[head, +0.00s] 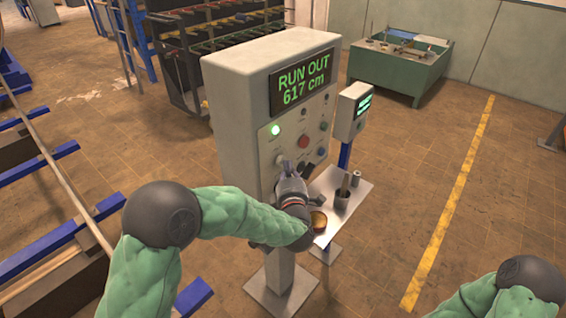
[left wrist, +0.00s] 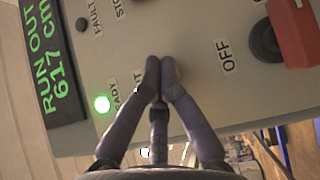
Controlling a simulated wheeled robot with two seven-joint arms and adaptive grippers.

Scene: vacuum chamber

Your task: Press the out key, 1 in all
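The grey control console (head: 235,95) stands in the middle of the head view, with a display (head: 302,80) reading "RUN OUT 617 cm". Its panel also shows in the left wrist view (left wrist: 190,30). My left gripper (head: 290,168) is at the lower left of the panel. In the left wrist view its fingertips (left wrist: 160,66) are together with nothing seen between them. They cover a spot beside a label that ends in "T"; the key there is mostly hidden. I cannot tell whether the fingertips touch it. My right gripper is out of view.
A small shelf (head: 345,195) with a cup (head: 341,199) is right of the console. A smaller screen box (head: 352,112) stands behind it.

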